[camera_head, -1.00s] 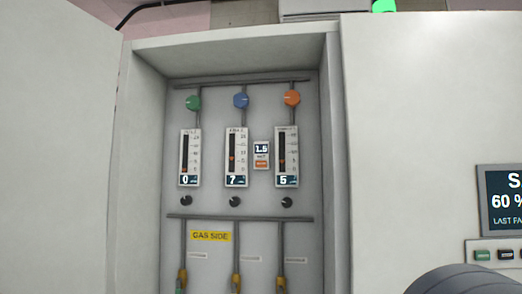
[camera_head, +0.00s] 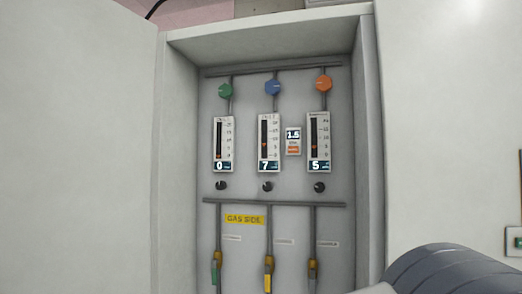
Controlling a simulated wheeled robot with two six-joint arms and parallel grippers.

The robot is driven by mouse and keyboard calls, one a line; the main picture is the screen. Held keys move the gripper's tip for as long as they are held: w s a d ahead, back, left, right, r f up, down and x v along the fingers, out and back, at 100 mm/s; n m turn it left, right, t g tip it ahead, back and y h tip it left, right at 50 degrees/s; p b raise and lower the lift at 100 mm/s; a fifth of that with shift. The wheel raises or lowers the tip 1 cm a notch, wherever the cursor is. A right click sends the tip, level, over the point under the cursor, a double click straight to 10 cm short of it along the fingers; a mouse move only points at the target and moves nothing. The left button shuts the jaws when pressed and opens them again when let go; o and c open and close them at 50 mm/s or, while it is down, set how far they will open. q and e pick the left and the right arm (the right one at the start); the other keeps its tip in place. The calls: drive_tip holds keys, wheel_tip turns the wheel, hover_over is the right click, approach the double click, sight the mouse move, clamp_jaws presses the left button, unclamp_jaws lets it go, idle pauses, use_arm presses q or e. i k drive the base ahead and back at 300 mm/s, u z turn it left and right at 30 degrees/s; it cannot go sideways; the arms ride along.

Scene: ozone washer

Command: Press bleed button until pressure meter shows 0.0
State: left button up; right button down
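In the head view a small pressure meter (camera_head: 293,135) reads 1.5. It is mounted on the grey back panel of an open cabinet, between the middle and right flow meters. An orange bleed button (camera_head: 293,150) sits just below its display; its label is too small to read. A dark grey, ribbed part of my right arm shows at the lower right, in front of the cabinet's right side. Neither gripper's fingers are in view, and nothing touches the button.
Flow meters show 0 (camera_head: 223,145), 7 (camera_head: 269,143) and 5 (camera_head: 319,142). Green (camera_head: 225,90), blue (camera_head: 273,88) and orange (camera_head: 324,84) knobs are above, black knobs below. A yellow GAS SIDE label (camera_head: 245,219) is lower. The cabinet's side walls (camera_head: 368,160) border the recess.

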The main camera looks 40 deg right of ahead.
sight(291, 149)
drive_tip(key=u, duration=1.8)
drive_tip(key=k, duration=1.1)
drive_tip(key=z, duration=1.45)
